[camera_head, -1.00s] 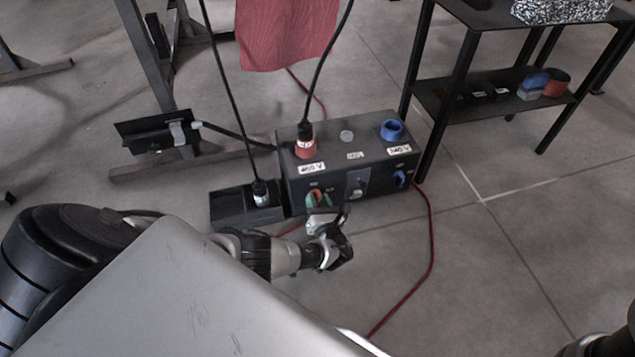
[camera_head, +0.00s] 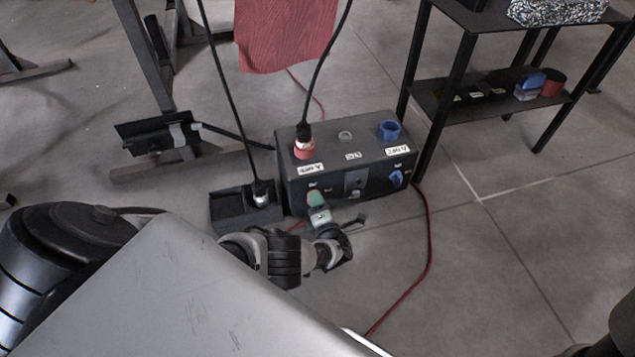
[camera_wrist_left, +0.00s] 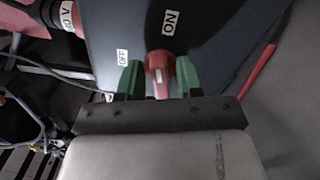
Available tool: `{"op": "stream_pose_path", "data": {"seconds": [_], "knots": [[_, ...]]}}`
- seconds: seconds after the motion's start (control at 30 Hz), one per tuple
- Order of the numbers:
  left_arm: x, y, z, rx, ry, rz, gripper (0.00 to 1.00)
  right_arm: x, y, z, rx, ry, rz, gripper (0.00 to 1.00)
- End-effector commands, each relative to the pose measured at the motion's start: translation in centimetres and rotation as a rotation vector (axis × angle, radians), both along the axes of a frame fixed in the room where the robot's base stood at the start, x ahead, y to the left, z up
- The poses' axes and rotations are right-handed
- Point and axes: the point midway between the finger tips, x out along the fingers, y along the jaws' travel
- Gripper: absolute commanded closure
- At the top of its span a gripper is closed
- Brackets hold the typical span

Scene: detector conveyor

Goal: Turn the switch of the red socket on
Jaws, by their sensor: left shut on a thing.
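The black power box (camera_head: 345,191) stands on the floor. The red socket (camera_head: 304,151) is on its top left, with a black-cabled plug in it. My left gripper (camera_head: 316,198) is at the box's front, below that socket; a green finger hides the switch in the head view. In the left wrist view, the two green fingers of my left gripper (camera_wrist_left: 159,80) are shut on the red switch (camera_wrist_left: 160,68), one on each side. The ON label (camera_wrist_left: 170,22) is above the switch and the OFF label (camera_wrist_left: 122,58) to its upper left. My right gripper is not in view.
A blue socket (camera_head: 389,130) and a blue switch (camera_head: 396,179) are on the box's right. A black tray (camera_head: 228,213) stands against its left side. A red cable (camera_head: 429,250) runs over the floor. A black shelf (camera_head: 440,108) stands at right.

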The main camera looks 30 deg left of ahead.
Motion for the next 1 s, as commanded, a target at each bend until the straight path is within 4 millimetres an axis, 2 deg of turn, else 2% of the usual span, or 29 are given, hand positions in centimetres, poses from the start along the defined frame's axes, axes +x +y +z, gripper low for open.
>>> {"op": "stream_pose_path", "data": {"seconds": [0.4,1.0], "knots": [[0.0,-0.11,-0.17,0.158,0.186,-0.001,0.88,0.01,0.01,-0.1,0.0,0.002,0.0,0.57],[0.0,-0.11,-0.21,0.193,0.229,-0.001,0.88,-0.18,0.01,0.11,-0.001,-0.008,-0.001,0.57]]}}
